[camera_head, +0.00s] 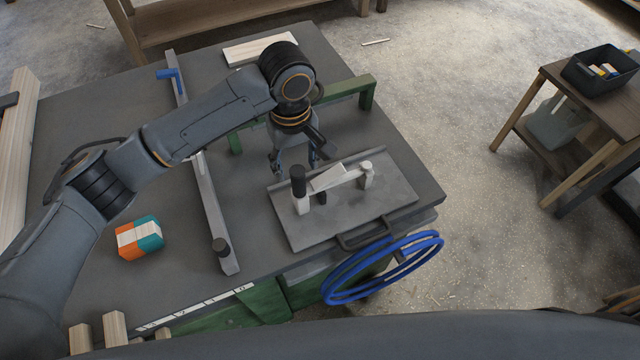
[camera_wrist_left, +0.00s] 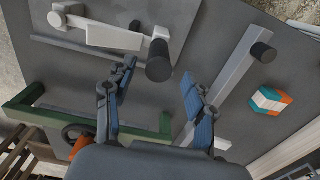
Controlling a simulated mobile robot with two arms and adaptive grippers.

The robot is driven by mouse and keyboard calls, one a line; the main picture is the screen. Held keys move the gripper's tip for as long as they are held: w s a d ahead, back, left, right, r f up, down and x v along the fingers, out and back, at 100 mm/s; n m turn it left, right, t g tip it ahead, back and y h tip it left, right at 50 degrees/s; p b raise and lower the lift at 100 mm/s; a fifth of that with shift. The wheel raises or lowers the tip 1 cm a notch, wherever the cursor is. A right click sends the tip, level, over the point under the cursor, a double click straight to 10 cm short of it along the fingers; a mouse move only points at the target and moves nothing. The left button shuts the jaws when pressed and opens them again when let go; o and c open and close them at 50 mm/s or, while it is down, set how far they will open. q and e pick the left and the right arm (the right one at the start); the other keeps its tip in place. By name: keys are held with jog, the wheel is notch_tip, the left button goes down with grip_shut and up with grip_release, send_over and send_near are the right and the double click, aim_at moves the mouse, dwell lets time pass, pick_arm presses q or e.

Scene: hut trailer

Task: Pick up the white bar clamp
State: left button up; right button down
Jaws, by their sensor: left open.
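The white bar clamp (camera_head: 345,178) lies on a grey board (camera_head: 385,208) near the right end of the workbench, with an upright black handle at its left end. In the left wrist view the white bar clamp (camera_wrist_left: 112,38) shows at the upper left, its dark handle close to the fingers. My left gripper (camera_head: 296,163) points down just behind the handle end of the clamp, with its fingers apart. In the wrist view the left gripper (camera_wrist_left: 155,95) has nothing between its fingers. My right gripper is not in view.
A longer pale grey bar clamp (camera_head: 207,190) lies left of the gripper. A green frame piece (camera_head: 350,92) stands behind it. An orange, white and teal block (camera_head: 139,238) sits further left. A wooden board (camera_head: 258,48) lies at the back.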

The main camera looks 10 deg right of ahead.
aim_at(297, 173)
pick_arm(q)
jog(key=shift+f, duration=0.95)
jog(key=shift+f+p, duration=0.4)
jog(key=shift+f, duration=0.2)
notch_tip(297, 173, down, 4)
jog(key=shift+f+p, duration=0.15)
jog(key=shift+p, duration=0.3)
grip_shut()
jog(key=shift+w+d, duration=0.1)
